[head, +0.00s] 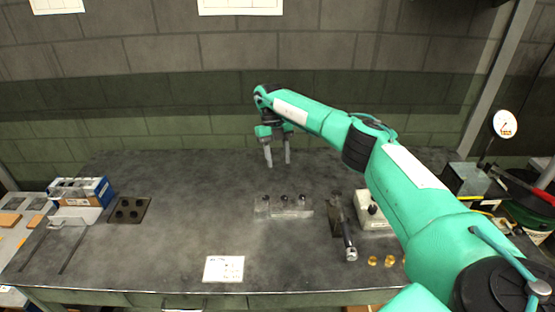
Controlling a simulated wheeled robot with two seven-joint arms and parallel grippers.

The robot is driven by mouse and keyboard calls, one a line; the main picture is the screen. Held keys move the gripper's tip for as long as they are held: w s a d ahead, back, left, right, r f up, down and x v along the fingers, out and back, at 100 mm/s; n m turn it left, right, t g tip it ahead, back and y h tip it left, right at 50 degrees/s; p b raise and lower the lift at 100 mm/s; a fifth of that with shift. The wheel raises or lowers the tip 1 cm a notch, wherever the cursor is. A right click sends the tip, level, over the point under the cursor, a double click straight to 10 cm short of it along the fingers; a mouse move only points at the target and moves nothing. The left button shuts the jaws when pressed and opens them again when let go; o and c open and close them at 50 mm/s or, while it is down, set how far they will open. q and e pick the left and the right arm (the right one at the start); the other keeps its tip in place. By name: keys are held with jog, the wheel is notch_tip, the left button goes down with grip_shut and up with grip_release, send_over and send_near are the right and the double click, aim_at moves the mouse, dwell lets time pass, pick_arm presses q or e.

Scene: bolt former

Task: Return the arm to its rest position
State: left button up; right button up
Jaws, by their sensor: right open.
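My right arm (415,195) is green and comes in from the right, stretched out over the middle of the dark workbench (180,230). My right gripper (278,158) hangs at its end with two grey fingers pointing down and apart. It is open with nothing between the fingers. It is above the back part of the bench, behind a clear block (291,211) that carries several small dark pieces. My left gripper does not show.
A hammer-like tool (347,235) and small brass pieces (372,261) lie right of a white paper (224,269). A pale box (374,218) sits beside my arm. A dark plate with holes (129,210) and a blue-white box (80,191) are at left. The centre-left bench is clear.

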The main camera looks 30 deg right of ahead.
jog(key=shift+p+v, duration=0.4)
jog(key=shift+v, duration=0.75)
jog(key=shift+a, duration=0.1)
